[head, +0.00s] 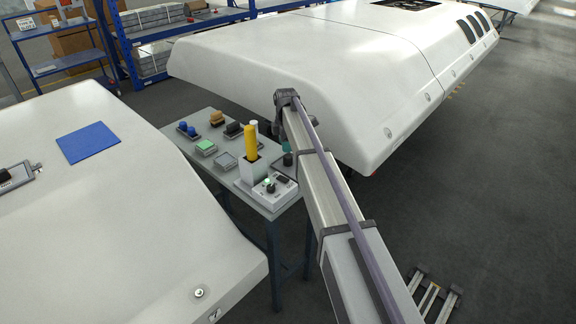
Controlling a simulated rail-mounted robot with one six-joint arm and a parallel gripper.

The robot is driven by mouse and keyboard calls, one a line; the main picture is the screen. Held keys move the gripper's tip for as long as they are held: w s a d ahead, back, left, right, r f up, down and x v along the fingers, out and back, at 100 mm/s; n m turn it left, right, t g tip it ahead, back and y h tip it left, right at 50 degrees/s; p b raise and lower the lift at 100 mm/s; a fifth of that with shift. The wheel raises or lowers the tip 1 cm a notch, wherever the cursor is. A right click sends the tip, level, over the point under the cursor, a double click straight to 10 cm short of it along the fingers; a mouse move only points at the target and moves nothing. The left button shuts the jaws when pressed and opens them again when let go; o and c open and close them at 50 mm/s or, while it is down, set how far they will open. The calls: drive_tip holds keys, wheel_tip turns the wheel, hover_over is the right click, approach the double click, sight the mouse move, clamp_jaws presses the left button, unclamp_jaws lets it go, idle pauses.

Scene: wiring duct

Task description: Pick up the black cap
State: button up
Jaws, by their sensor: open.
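What looks like the black cap (233,129) sits on a small dark base near the back right part of the grey table (190,152). It is small in the head view, so its exact shape is hard to tell. My arm reaches in from the lower right and bends down at its far end. My gripper (287,158) shows only in part, dark and teal, beside the table's right side. The arm link hides most of it. It is open and apart from the black cap, to its right. I see nothing held in it.
Large white housings (100,220) stand left and behind (300,60).

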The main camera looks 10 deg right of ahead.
sight(286, 156)
wheel_tip(286, 156, down, 8)
drive_tip(key=b, duration=0.6)
drive_tip(key=shift+r, duration=0.25)
drive_tip(key=c, duration=0.5)
